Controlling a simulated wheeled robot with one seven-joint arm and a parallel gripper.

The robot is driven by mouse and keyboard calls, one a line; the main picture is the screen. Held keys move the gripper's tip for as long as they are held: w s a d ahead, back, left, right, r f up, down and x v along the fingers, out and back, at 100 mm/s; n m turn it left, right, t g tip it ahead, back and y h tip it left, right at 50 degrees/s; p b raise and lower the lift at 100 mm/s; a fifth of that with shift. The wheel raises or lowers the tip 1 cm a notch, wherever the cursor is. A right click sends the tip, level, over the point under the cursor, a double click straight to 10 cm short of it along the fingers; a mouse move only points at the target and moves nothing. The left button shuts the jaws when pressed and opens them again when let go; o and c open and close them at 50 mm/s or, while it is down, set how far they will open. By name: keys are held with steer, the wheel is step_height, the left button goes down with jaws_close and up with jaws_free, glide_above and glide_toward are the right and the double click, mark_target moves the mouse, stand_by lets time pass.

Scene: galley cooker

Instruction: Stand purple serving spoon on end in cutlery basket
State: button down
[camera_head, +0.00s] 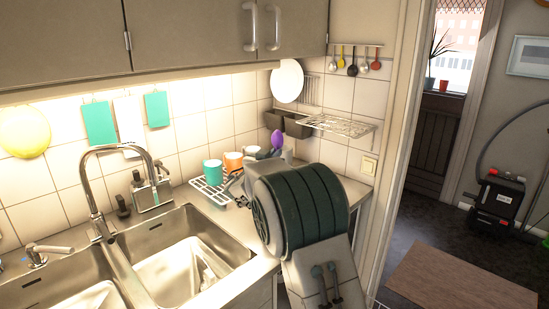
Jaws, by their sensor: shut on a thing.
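The purple serving spoon (277,139) shows as a small upright purple oval, its bowl, just beyond my arm. Its handle is hidden. My gripper (265,156) is shut on the spoon; it is small and mostly hidden by my bulky dark green arm link, so the fingers are hard to make out. A dark grey two-part holder (296,129), which looks like the cutlery basket, hangs on the tiled corner wall just behind and above the spoon. The spoon's bowl overlaps the holder's lower edge in the picture. I cannot tell whether they touch.
A white dish rack (209,190) holds a teal cup (212,168) and an orange cup (233,161), left of my gripper. A wire shelf (345,126) juts out right of the holder. Hanging utensils (352,68) are above. The steel sink (185,260) and tap (95,195) are left.

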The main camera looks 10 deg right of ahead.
steer(key=shift+f+b, duration=2.8)
steer(key=shift+b, duration=1.5)
steer(key=c, duration=1.5)
jaws_free()
steer(key=b+v, duration=0.3)
steer(key=v, duration=1)
steer(key=shift+s+a, duration=0.25)
steer(key=shift+s, duration=0.1)
steer(key=shift+r, duration=0.1)
